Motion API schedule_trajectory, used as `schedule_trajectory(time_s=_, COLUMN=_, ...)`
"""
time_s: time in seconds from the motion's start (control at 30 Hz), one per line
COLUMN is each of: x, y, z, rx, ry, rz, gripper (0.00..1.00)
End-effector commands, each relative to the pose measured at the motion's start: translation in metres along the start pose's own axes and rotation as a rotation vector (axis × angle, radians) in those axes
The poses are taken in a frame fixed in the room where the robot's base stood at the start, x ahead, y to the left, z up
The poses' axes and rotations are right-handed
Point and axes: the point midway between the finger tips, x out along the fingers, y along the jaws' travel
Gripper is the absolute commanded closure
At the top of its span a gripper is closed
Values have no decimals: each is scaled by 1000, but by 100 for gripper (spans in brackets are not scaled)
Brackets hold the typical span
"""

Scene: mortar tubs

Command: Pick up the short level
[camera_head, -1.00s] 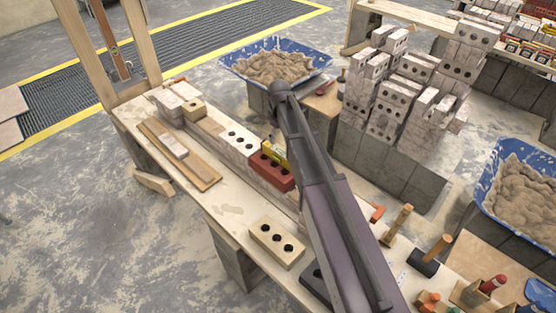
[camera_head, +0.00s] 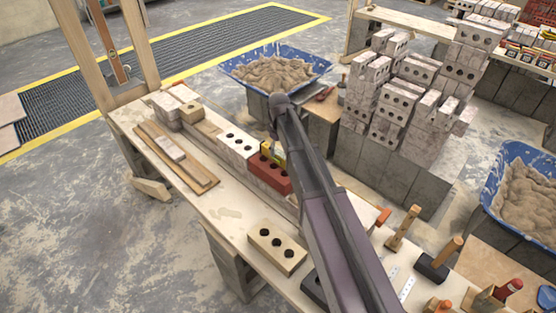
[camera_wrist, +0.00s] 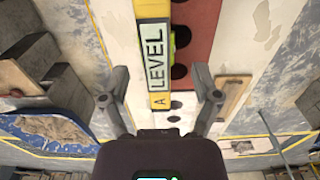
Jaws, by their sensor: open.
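The yellow level (camera_wrist: 154,50) has a pale plate reading "LEVEL" and an "A" mark. In the wrist view it runs from the top edge down to the middle, between my spread fingers. My gripper (camera_wrist: 161,76) is open, with a gap on each side of the level. In the head view a small yellow part of the level (camera_head: 267,148) shows by the red brick (camera_head: 268,174), partly behind my arm. My gripper is hidden behind my arm there. Contact between level and fingers does not show.
The level is over a long wooden bench (camera_head: 222,205) with a row of bricks. A tan three-hole brick (camera_head: 263,240) lies nearer. A mallet (camera_head: 435,264) and other tools stand at the right. Mortar tubs (camera_head: 240,72) and stacked bricks (camera_head: 365,85) are beyond.

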Motion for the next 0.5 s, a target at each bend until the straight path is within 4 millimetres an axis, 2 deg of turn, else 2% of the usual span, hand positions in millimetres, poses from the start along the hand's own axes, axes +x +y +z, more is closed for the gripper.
schedule_trajectory(time_s=0.27, x=0, y=0, z=0, rx=0, ry=0, rz=0, gripper=20)
schedule_trajectory(time_s=0.5, x=10, y=1, z=-1, rx=0, ry=0, rz=0, gripper=20)
